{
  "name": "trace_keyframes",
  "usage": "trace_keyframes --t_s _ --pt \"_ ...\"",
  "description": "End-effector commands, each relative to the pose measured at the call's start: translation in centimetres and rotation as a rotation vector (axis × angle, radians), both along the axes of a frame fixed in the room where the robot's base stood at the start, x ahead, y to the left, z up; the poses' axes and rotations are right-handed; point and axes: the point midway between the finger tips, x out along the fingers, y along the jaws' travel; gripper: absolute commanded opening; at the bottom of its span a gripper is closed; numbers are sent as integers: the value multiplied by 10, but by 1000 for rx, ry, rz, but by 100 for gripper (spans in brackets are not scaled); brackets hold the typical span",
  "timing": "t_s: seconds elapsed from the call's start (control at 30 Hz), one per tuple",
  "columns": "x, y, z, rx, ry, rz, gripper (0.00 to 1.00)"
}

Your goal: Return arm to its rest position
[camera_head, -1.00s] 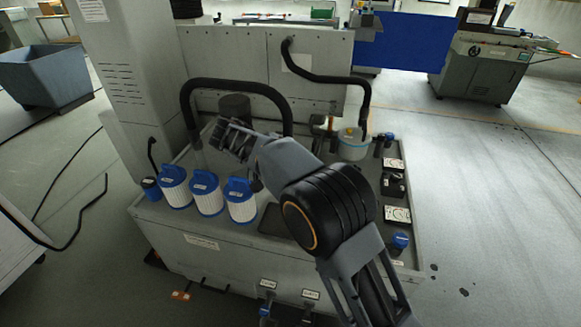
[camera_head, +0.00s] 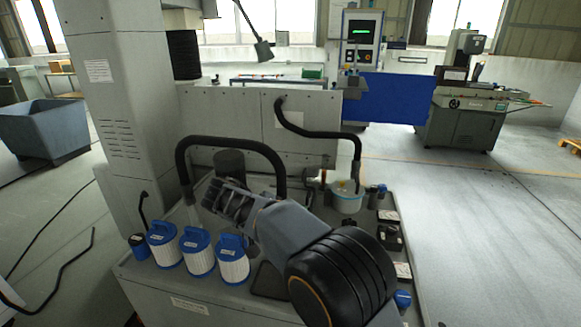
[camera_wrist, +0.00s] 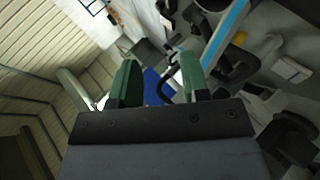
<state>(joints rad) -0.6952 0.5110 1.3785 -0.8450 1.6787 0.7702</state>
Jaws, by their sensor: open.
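My gripper (camera_head: 228,197) is at the end of my arm, above the grey machine tray (camera_head: 190,288), in front of the black hose in the head view. In the wrist view my gripper (camera_wrist: 157,85) shows two green fingers set wide apart with nothing between them. The wrist view looks tilted across the shed, with the blue panel (camera_wrist: 153,86) beyond the fingers. My arm reaches up from the lower right of the head view and hides part of the tray.
Several white filters with blue caps (camera_head: 197,252) stand along the tray's front left. A black arched hose (camera_head: 232,142) rises close behind my gripper. A white and blue pot (camera_head: 346,197) stands at the back right. Open floor (camera_head: 480,230) lies to the right.

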Motion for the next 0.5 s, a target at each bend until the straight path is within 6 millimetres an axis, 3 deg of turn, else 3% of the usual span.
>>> trace_keyframes --t_s 0.07,0.2,0.3,0.5 --pt "3 5 -7 24 50 63 42" --pt "-19 9 -56 124 284 238 42" --pt "-43 -12 -62 260 400 318 42" --pt "-94 -66 -48 541 442 372 42"
